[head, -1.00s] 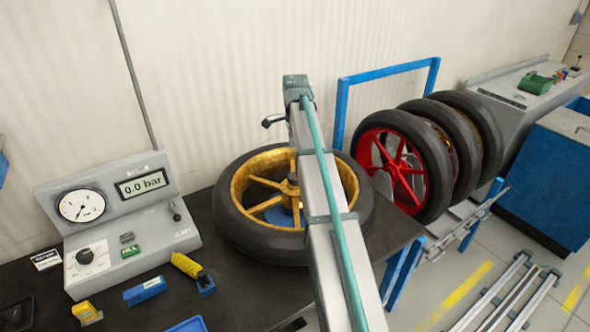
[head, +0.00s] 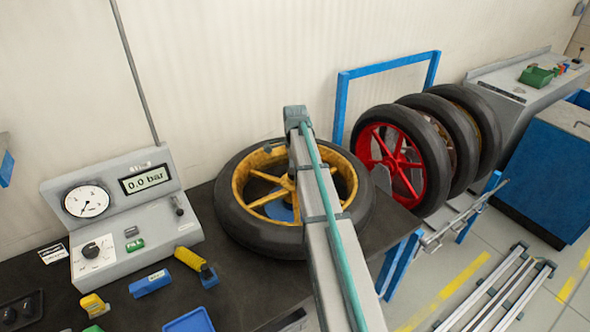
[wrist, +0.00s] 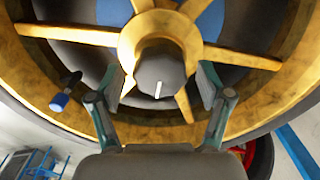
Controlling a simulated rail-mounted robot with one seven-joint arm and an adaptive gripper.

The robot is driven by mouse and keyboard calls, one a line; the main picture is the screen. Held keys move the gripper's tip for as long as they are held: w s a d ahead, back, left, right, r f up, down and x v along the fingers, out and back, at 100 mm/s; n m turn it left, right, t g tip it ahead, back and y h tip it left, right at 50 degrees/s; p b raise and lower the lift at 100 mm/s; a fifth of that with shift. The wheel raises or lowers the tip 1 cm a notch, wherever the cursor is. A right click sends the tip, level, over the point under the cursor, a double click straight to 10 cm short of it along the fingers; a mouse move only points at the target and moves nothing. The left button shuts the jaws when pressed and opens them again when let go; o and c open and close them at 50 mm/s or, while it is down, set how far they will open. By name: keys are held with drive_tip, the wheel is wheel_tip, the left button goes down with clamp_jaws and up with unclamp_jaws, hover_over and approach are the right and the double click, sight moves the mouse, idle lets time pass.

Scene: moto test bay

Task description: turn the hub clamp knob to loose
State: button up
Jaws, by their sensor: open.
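The hub clamp knob (wrist: 160,72) is a dark grey, faceted knob with a white mark on its face. It sits at the centre of the gold-spoked wheel (head: 240,225), on the gold hub (wrist: 128,45). My gripper (wrist: 159,84) is open in the wrist view, with one finger on each side of the knob. Whether the fingers touch it I cannot tell. In the head view my arm covers the knob and the gripper. The wheel lies flat on the dark bench (head: 110,293).
A grey gauge console (head: 140,240) reading 0.0 bar stands left of the wheel. A yellow cylinder (head: 190,258) and a blue block (head: 150,283) lie before it. A valve with a blue cap (wrist: 60,101) sticks out from the rim. Several upright wheels (head: 405,155) stand at right.

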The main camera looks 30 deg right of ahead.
drive_tip(key=shift+c, duration=0.2)
drive_tip(key=c, duration=1.1)
drive_tip(key=shift+n, duration=0.4)
drive_tip(key=n+b, duration=0.1)
drive_tip(key=n, duration=1)
drive_tip(key=shift+n+b, duration=0.3)
drive_tip(key=shift+n, duration=0.1)
drive_tip(key=n, duration=1.1)
drive_tip(key=shift+b, duration=0.3)
drive_tip(key=shift+n, duration=0.3)
